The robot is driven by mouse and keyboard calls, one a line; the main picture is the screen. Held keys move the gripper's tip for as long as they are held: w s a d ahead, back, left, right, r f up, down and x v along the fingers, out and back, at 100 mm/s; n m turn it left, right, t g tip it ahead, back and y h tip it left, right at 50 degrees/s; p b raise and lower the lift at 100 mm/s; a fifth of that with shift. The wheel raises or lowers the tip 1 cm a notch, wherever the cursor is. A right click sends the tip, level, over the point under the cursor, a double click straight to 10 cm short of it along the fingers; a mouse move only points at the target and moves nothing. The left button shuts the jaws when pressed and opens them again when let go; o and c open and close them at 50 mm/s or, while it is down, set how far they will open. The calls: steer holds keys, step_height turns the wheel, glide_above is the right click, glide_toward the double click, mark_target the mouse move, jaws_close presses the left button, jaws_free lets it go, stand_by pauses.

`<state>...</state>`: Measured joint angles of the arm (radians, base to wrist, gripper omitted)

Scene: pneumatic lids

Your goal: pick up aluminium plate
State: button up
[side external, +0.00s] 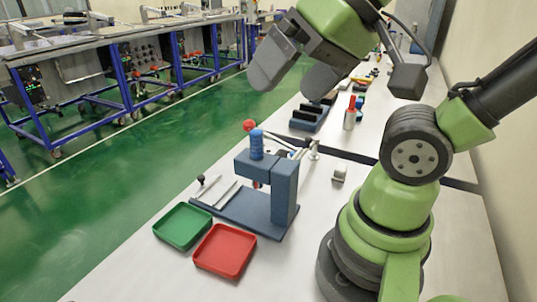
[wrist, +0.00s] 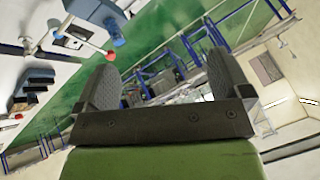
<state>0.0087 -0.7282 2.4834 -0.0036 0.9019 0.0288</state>
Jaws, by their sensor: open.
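My gripper (side external: 298,76) is raised high above the bench in the side view, empty, with its two grey fingers apart. The wrist view also shows the gripper (wrist: 165,80) with a wide gap between the fingers and only distant background beyond. A small silver metal piece (side external: 339,174) lies on the bench right of the blue press fixture (side external: 284,198). Thin pale strips (side external: 206,186) lie on the fixture's flat base. I cannot tell for certain which of these is the aluminium plate. The gripper is well away from all of them.
A green tray (side external: 183,227) and a red tray (side external: 225,250) sit in front of the fixture. A dark slotted rack (side external: 310,117) and a red-topped bottle (side external: 350,113) stand farther back. The fixture's blue upright and red-balled lever (side external: 249,126) stick up. Bare bench lies around the silver piece.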

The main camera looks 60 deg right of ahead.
steer(key=w+d+m+g+h, duration=0.2)
steer(key=w+d+m, duration=0.4)
steer(key=w+m, duration=0.3)
steer(key=m+g, duration=0.5)
steer(key=m, duration=1.7)
glide_above(270, 151)
steer(key=s, duration=0.1)
step_height(270, 151, down, 21)
steer(key=shift+m, duration=0.3)
steer(key=f, duration=0.4)
steer(key=shift+a+f, duration=0.15)
steer(key=shift+a, duration=0.1)
steer(key=shift+w+d+f, duration=0.1)
steer(key=shift+w+f, duration=0.05)
steer(key=shift+f, duration=0.8)
steer(key=shift+w+a+f, duration=0.1)
steer(key=shift+w+f, duration=0.1)
steer(key=shift+f, duration=0.7)
steer(key=shift+w+d+f, duration=0.1)
steer(key=shift+w+f, duration=0.05)
steer(key=shift+f, duration=0.8)
steer(key=c, duration=1.1)
steer(key=shift+o, duration=0.2)
